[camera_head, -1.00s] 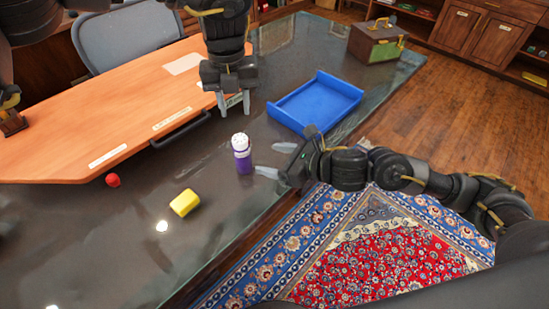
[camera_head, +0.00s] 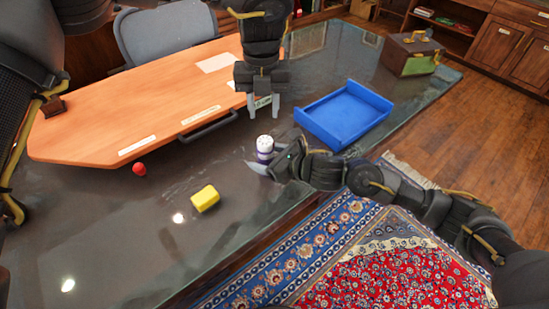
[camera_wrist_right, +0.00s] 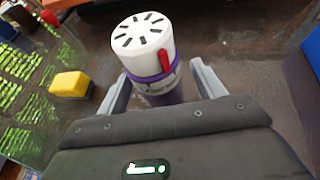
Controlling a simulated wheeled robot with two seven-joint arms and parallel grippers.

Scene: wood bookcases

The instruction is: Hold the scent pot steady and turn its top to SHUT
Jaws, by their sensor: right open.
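The scent pot (camera_head: 265,147) stands upright on the dark glossy desk, with a white top and purple body. In the right wrist view the pot (camera_wrist_right: 146,42) has black slots on its top and a red mark down its side; the lettering on the body is unreadable. My right gripper (camera_head: 272,160) is open, low at the pot. In the wrist view its fingers (camera_wrist_right: 160,88) lie either side of the body, with gaps showing. My left gripper (camera_head: 263,106) points down with its fingers apart and empty, behind and above the pot.
A yellow block (camera_head: 205,198) and a red ball (camera_head: 139,169) lie left of the pot. A blue tray (camera_head: 343,115) stands at right, a green-brown box (camera_head: 411,54) farther back. An orange board (camera_head: 120,110) with a dark handle lies behind. The desk's front edge is near.

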